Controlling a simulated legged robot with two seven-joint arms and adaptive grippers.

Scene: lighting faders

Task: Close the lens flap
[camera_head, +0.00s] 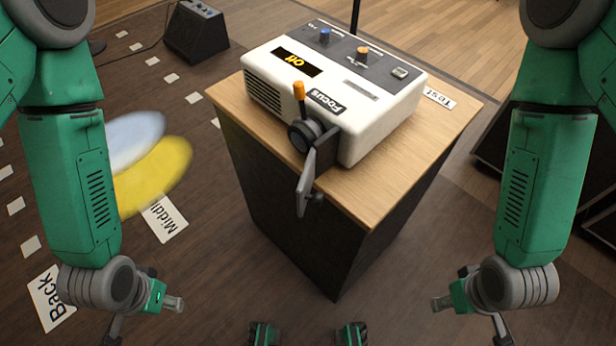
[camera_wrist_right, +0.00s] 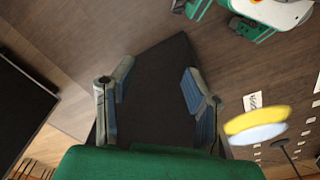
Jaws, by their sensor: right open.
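The white projector box (camera_head: 376,124) sits on a wooden-topped stand. Its round dark lens (camera_head: 303,136) is at the front left corner. The lens flap (camera_head: 306,184) is a grey plate on a dark bracket beside the lens. It stands out at an angle, apart from the lens front, with a small knob (camera_head: 318,197) on its side. My right gripper (camera_wrist_right: 158,97) shows in the right wrist view, open, with nothing visible held between its blue-padded fingers. No gripper is seen at the flap.
An orange lever (camera_head: 299,91) rises by the "Focus" label. Blue (camera_head: 324,36) and orange (camera_head: 363,53) knobs are on top. The display reads "Off". Pale blue and yellow light spots (camera_head: 155,175) lie on the floor at left.

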